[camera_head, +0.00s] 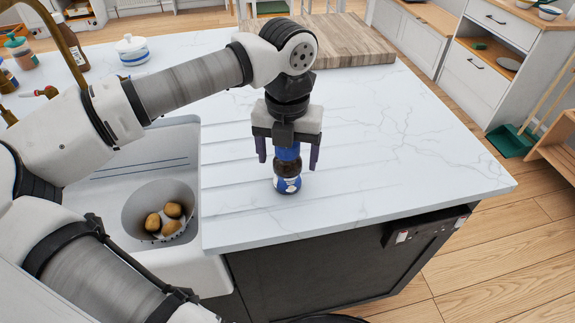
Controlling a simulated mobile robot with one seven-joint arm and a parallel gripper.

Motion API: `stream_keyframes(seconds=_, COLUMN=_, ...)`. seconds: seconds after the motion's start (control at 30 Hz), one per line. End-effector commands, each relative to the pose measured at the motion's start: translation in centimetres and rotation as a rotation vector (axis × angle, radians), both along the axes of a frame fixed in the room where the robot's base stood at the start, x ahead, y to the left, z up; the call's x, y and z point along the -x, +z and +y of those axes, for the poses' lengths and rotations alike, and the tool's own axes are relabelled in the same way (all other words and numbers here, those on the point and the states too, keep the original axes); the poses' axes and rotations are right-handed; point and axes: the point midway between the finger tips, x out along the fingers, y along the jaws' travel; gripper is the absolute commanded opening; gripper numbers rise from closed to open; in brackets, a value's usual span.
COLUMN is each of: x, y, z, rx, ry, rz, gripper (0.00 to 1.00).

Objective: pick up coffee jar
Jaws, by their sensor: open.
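The coffee jar (288,184) stands upright on the white marble counter (400,150). It has a dark brown body, a blue lid and a blue and white label. My gripper (287,166) points straight down over the jar. Its two dark fingers are open, one on each side of the jar's upper part. A gap shows between each finger and the jar, so the fingers look apart from it. The gripper's palm hides the top of the lid.
A sink at left holds a bowl (131,222) with potatoes (153,222). A wooden board (345,45) lies at the back. A white lidded pot (132,50) and bottles (70,47) stand back left. The counter right of the jar is clear.

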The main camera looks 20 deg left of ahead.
Motion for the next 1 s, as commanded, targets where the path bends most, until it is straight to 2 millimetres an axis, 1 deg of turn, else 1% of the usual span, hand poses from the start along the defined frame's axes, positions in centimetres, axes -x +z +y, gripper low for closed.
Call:
stream_keyframes(seconds=0.07, x=0.0, y=0.1, z=0.0, rx=0.0, ry=0.0, rz=0.0, gripper=0.76)
stream_keyframes(seconds=0.47, x=0.0, y=0.1, z=0.0, rx=0.0, ry=0.0, rz=0.0, gripper=0.23)
stream_keyframes(seconds=0.67, x=0.0, y=0.1, z=0.0, rx=0.0, ry=0.0, rz=-0.001, gripper=0.23)
stream_keyframes(seconds=0.77, x=0.0, y=0.5, z=0.0, rx=0.0, ry=0.0, rz=-0.001, gripper=0.23)
stream_keyframes(seconds=0.87, x=0.0, y=1.4, z=0.0, rx=-0.001, ry=0.0, rz=-0.002, gripper=0.23)
stream_keyframes(seconds=1.0, x=0.0, y=3.7, z=0.0, rx=-0.002, ry=0.001, rz=-0.003, gripper=0.23)
